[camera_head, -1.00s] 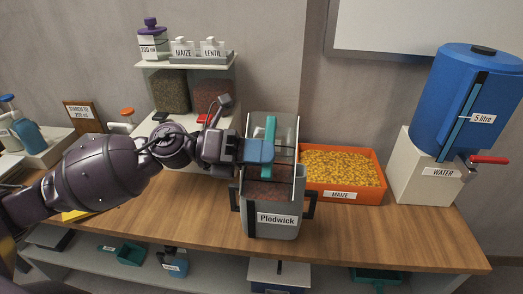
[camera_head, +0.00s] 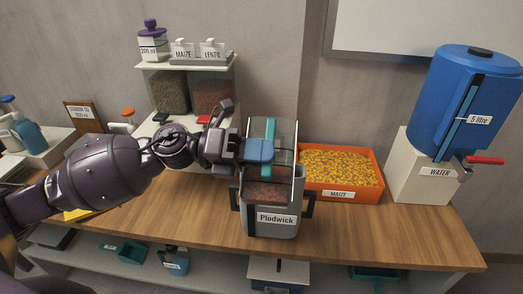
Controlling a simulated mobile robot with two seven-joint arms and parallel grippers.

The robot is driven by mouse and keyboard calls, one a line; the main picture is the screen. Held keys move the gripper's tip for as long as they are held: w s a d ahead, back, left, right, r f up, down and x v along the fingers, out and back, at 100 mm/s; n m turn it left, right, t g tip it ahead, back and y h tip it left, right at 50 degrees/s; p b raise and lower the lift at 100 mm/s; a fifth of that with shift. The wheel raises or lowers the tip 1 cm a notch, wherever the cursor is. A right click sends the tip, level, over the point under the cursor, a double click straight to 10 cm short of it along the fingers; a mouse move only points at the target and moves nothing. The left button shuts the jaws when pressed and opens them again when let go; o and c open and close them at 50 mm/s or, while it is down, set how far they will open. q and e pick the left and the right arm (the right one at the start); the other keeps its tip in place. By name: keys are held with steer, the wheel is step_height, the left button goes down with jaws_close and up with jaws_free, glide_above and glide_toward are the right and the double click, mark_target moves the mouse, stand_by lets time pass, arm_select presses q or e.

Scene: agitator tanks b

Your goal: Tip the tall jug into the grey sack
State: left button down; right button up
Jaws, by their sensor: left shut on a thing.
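A clear tall jug (camera_head: 286,132) with a teal handle strip stands over the mouth of a grey container labelled Plodwick (camera_head: 285,224). My left gripper (camera_head: 262,152), with blue fingers, is shut on the jug at its teal handle. The jug looks tilted, but its lower part blends with the container and I cannot tell its exact angle. Reddish-brown grain (camera_head: 268,193) shows below the gripper, at the container's mouth. The Plodwick container looks like a stiff bin with dark side handles; no soft sack is visible. My right gripper is not in view.
An orange tray of maize (camera_head: 372,190) sits close on the right. A blue water tank (camera_head: 440,105) with a red-levered tap stands farther right. A grain dispenser shelf (camera_head: 150,66) stands behind my left arm. Bare worktop (camera_head: 400,235) lies at the front right.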

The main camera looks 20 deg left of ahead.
arm_select(q)
steer(key=shift+w+r, duration=0.1)
stand_by(0.5)
steer(key=shift+w+n+p, duration=0.15)
steer(key=shift+n+p, duration=0.3)
steer(key=shift+n, duration=0.05)
steer(key=shift+w+a, duration=0.1)
steer(key=shift+w+n+p, duration=0.1)
steer(key=shift+n+p, duration=0.2)
steer(key=shift+w+a+f+n+p, duration=0.1)
steer(key=shift+w+f+n+p, duration=0.1)
steer(key=shift+w+n+p, duration=0.15)
steer(key=shift+n, duration=0.25)
steer(key=shift+w, duration=0.1)
steer(key=shift+w+a+f+n+p, duration=0.15)
steer(key=shift+w+n+p, duration=0.1)
steer(key=shift+n+p, duration=0.15)
